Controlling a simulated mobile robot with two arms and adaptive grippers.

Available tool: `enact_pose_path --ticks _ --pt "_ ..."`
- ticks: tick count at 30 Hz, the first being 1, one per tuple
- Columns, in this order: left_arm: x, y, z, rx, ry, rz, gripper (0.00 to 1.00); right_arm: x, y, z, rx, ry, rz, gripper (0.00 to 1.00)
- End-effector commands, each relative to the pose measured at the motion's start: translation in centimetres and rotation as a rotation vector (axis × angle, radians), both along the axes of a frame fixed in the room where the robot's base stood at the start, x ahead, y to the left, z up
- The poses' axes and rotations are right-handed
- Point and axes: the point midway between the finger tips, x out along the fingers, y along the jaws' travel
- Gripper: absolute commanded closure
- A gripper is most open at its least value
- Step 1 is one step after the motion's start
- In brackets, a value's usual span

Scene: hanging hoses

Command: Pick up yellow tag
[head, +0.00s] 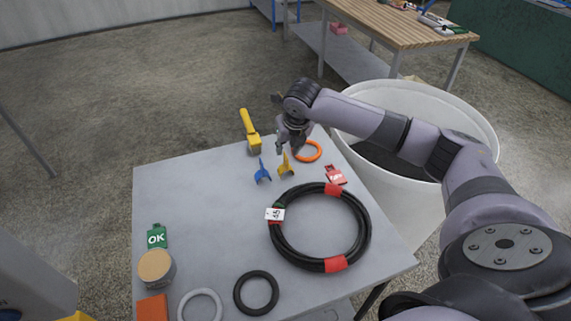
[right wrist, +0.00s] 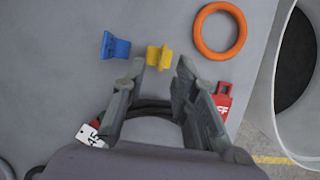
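The yellow tag (head: 286,167) lies on the grey table near its far edge, beside a blue tag (head: 262,172). In the right wrist view the yellow tag (right wrist: 159,57) lies just beyond the fingertips, between their lines, with the blue tag (right wrist: 115,46) to its left. My right gripper (head: 291,148) is above the table close to the yellow tag. Its fingers (right wrist: 158,70) are spread apart with nothing between the tips. I cannot tell its exact height above the tag. My left gripper is not in view.
An orange ring (head: 307,151) and a red tag (head: 335,175) lie nearby. A black hose coil (head: 364,233) with red bands is nearer. A yellow-handled tool (head: 249,125) lies at the far edge. A white bin (head: 395,190) stands right of the table. The table's left middle is clear.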

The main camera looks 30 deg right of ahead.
Motion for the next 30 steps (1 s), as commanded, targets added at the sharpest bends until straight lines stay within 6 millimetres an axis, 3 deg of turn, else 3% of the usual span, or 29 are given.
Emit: enact_pose_path --ticks 9,18,26,30 --pt "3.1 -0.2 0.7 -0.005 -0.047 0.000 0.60 0.8 -0.3 -2.5 0.000 0.002 -0.001 0.73" --pt "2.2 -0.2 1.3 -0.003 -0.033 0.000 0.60 2.1 -0.9 -6.3 0.000 -0.001 0.000 0.73" --pt "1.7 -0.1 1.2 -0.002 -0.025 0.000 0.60 2.2 -1.0 -6.6 -0.001 -0.002 0.000 0.73" --pt "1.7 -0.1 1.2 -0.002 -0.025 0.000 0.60 2.2 -1.0 -6.6 0.000 -0.002 0.000 0.81"
